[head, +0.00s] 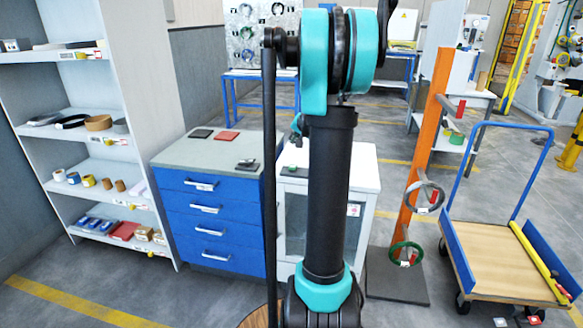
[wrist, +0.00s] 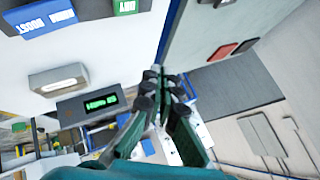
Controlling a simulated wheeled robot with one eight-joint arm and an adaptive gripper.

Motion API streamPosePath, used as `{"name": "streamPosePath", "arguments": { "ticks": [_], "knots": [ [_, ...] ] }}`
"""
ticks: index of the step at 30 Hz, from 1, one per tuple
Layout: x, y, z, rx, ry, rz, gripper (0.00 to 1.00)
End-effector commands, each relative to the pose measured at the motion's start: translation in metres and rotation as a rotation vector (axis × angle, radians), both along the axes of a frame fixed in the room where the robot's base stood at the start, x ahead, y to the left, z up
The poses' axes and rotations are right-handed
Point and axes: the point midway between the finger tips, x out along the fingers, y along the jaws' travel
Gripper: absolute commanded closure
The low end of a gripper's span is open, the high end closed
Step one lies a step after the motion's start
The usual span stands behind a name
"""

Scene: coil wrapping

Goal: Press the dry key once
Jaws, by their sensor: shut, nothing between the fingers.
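The dry key (wrist: 130,5) is a green block at the top edge of the wrist view, partly cut off, with its lettering upside down. Left of it a larger blue key (wrist: 40,15) with white lettering sits on the same white panel (wrist: 105,55). A dark display (wrist: 90,103) with small green characters is below them. My gripper (wrist: 167,88) is shut and empty, its dark fingertips in the middle of the wrist view, below and right of the dry key in the picture. Whether the tips are near the panel's surface is hard to tell. The gripper is not seen in the head view.
In the head view a blue drawer cabinet (head: 207,208) stands left of my arm, with a shelf unit (head: 115,120) beyond it. An orange post (head: 422,150) with coils and a flatbed trolley (head: 500,260) stand right. A pale handle-like part (wrist: 58,80) projects from the panel.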

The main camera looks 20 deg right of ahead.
Motion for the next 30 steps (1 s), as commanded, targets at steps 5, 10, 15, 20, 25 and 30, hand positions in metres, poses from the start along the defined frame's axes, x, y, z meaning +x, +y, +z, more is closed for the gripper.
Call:
{"name": "streamPosePath", "arguments": {
  "ticks": [5, 10, 15, 20, 25, 30],
  "knots": [
    [0.0, 0.0, -0.007, 0.0, 0.0, 0.0, 1.0],
    [0.0, 0.0, -0.025, -0.001, 0.0, 0.001, 1.0],
    [0.0, 0.0, -0.048, -0.001, 0.0, 0.001, 1.0],
    [0.0, 0.0, -0.068, -0.001, 0.0, 0.001, 1.0],
    [0.0, 0.0, -0.082, -0.001, 0.0, 0.001, 1.0],
    [0.0, 0.0, -0.087, -0.001, 0.0, 0.001, 1.0]
  ]
}}
